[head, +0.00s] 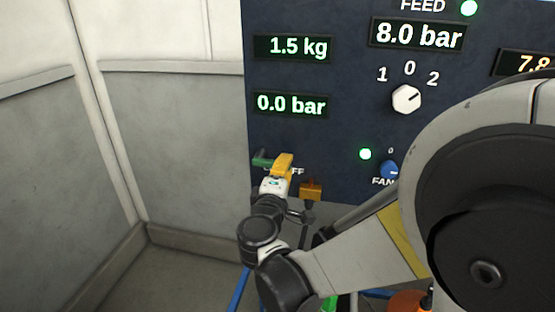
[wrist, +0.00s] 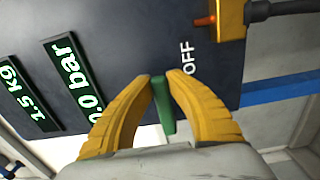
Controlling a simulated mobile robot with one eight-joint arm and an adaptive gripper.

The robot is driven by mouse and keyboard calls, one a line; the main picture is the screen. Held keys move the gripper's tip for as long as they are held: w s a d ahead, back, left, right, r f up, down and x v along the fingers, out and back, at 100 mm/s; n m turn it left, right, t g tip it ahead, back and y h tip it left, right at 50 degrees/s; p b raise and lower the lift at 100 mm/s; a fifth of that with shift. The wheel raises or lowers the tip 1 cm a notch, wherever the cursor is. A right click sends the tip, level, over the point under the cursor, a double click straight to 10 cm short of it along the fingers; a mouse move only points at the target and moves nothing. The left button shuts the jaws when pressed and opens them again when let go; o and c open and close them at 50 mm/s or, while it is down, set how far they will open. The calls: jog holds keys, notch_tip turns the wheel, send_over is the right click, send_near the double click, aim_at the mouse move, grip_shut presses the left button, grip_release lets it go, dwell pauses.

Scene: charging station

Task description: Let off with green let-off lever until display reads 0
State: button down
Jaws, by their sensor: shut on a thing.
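The green let-off lever (head: 261,159) sticks out low on the dark panel; its right part is hidden by my gripper (head: 284,163). In the wrist view the lever (wrist: 163,104) lies between the yellow fingers of my gripper (wrist: 159,78), which are shut on it near their tips. "OFF" is printed beside it in the wrist view. The pressure display (head: 291,105) above the lever reads 0.0 bar; it also shows tilted in the wrist view (wrist: 75,75).
A weight display (head: 292,47) reads 1.5 kg. The feed display (head: 417,35) reads 8.0 bar above a white knob (head: 406,99). A blue fan knob (head: 389,170) and an orange-yellow block (head: 311,189) are right of my gripper. Grey walls stand at left.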

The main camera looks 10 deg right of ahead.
jog(key=c, duration=1.3)
grip_release()
jog(key=shift+w+f, duration=0.1)
jog(key=v, duration=1.2)
